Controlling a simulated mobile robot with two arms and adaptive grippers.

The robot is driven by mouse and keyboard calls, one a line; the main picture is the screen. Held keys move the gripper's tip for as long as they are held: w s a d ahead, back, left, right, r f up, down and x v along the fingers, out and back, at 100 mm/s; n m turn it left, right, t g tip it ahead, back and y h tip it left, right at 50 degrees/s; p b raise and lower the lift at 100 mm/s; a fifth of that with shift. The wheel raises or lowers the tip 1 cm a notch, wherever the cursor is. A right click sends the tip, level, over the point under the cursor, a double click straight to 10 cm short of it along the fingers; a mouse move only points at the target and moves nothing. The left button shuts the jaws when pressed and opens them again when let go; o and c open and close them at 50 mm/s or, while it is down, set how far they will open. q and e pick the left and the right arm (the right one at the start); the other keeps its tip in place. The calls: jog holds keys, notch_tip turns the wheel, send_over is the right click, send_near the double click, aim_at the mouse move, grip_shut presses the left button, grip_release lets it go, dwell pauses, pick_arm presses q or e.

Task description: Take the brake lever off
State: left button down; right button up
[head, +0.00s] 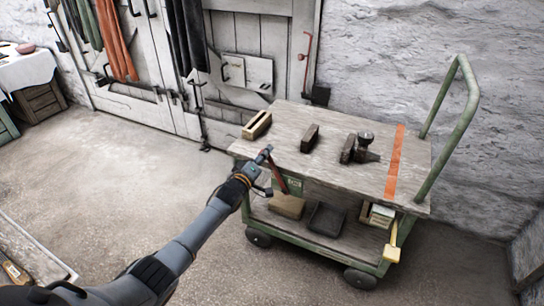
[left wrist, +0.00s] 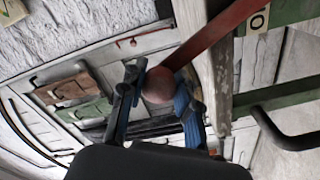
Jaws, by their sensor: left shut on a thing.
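The brake lever (head: 279,178) is a red bar at the near left end of the cart (head: 340,185). In the left wrist view the red bar (left wrist: 215,35) ends in a reddish-brown ball knob (left wrist: 158,86). The bar passes close to a small plate marked "O" (left wrist: 258,20). My left gripper (head: 265,157) is at the lever's upper end. Its two blue-padded fingers (left wrist: 160,92) are shut on the knob, one on each side. The lever's lower end and pivot are not clear in the head view. My right gripper is not in view.
On the cart top stand a slotted wooden block (head: 257,125), a dark block (head: 309,138) and a metal tool (head: 360,149), beside an orange strip (head: 395,162). A green push handle (head: 452,120) rises at the right. The lower shelf holds boxes. Open floor (head: 130,165) lies left.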

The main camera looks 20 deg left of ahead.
pick_arm(q)
jog(key=shift+a+f+n, duration=0.4)
jog(key=shift+a+n, duration=0.1)
jog(key=shift+a, duration=0.05)
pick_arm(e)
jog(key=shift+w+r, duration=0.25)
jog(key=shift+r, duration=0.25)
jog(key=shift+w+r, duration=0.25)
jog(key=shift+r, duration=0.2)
pick_arm(q)
jog(key=c, duration=1)
grip_release()
jog(key=s, duration=1.2)
jog(key=shift+a, duration=0.25)
jog(key=shift+f, duration=0.1)
